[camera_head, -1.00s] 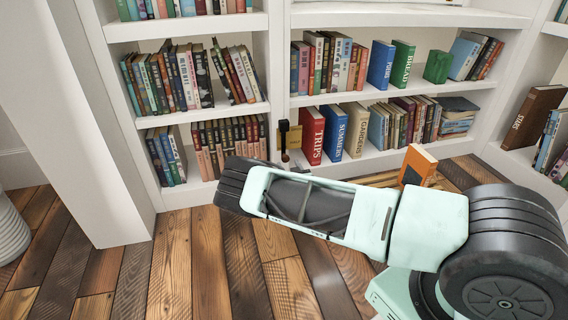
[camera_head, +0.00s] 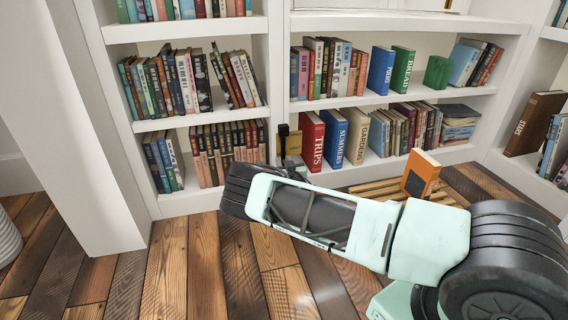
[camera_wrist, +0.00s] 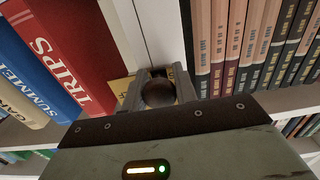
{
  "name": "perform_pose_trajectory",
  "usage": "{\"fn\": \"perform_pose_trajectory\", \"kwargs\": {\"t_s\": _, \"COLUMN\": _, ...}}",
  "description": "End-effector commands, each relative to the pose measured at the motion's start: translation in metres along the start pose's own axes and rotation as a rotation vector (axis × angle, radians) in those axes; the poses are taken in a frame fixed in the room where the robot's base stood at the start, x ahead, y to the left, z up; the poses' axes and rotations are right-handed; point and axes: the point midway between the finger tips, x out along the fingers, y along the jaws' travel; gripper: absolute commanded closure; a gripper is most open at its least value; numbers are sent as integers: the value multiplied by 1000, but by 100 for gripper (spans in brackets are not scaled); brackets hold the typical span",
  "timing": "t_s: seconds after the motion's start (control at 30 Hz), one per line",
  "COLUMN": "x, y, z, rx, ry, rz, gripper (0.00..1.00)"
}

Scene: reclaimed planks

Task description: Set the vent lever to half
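The vent lever shows in the head view as a dark upright piece (camera_head: 284,132) in front of a yellowish plate (camera_head: 293,146), on the white post between the two bookcases. In the wrist view its round dark knob (camera_wrist: 158,93) sits between the two grey fingers of my gripper (camera_wrist: 160,90). The fingers flank the knob closely on both sides. I cannot tell whether they press on it. The yellowish plate (camera_wrist: 122,88) shows behind the fingers. In the head view my gripper is mostly hidden behind my arm, and the lever's lower end is hidden too.
Red TRIPS book (camera_head: 311,140) and blue SUMMERS book (camera_head: 335,136) stand just right of the lever. A row of pink and dark books (camera_wrist: 240,45) stands close on its other side. An orange book (camera_head: 420,174) stands on a slatted wooden piece (camera_head: 375,189). Floor at front left is clear.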

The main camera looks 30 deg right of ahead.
Motion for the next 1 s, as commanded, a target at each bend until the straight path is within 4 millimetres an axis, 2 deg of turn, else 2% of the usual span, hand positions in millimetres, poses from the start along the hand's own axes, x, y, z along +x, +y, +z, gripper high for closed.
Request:
{"fn": "perform_pose_trajectory", "kwargs": {"t_s": 0.23, "x": 0, "y": 2, "z": 0, "rx": -18, "ry": 0, "rz": 1, "gripper": 100}}
{"fn": "perform_pose_trajectory", "kwargs": {"t_s": 0.43, "x": 0, "y": 9, "z": -1, "rx": -100, "ry": 0, "rz": 1, "gripper": 100}}
{"fn": "perform_pose_trajectory", "kwargs": {"t_s": 1.0, "x": 0, "y": 44, "z": -14, "rx": -556, "ry": -1, "rz": -1, "gripper": 100}}
